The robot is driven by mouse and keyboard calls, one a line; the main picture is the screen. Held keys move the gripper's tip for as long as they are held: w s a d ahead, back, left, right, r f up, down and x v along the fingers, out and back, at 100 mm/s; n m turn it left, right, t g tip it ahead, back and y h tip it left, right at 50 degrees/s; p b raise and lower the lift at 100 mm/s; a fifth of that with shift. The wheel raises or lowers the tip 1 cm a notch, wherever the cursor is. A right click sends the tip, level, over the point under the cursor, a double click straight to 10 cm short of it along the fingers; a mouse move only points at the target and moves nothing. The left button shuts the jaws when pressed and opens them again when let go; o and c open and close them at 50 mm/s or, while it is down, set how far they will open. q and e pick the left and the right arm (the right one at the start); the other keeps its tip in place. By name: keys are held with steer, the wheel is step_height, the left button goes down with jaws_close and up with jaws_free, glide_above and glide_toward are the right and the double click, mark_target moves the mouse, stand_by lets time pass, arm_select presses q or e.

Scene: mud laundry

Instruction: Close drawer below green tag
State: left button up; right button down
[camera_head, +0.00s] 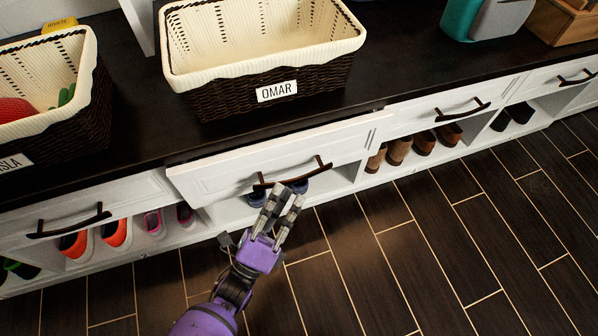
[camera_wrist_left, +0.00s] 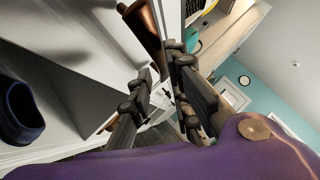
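The middle drawer (camera_head: 220,178) is white and stands partly open below the basket labelled OMAR. Its dark curved handle (camera_head: 316,170) is on the front face. My left gripper (camera_head: 284,190) is at the handle, with its two fingers apart and their tips close to the bar; I cannot tell whether they touch it. In the left wrist view the gripper's fingers (camera_wrist_left: 158,66) are also apart, beside a white panel edge. No green tag shows in the head view; the visible basket tags are white. My right gripper is not in view.
An OMAR basket (camera_head: 262,75) and another basket (camera_head: 55,120) stand on the dark countertop (camera_head: 130,130). The left drawer (camera_head: 130,195) and right drawer (camera_head: 420,112) appear shut. Shoes (camera_head: 398,150) fill cubbies below. The dark plank floor (camera_head: 400,250) in front is clear.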

mark_target(297, 177)
arm_select(q)
steer(key=shift+b+x, duration=0.45)
steer(key=shift+x, duration=2.5)
jaws_close()
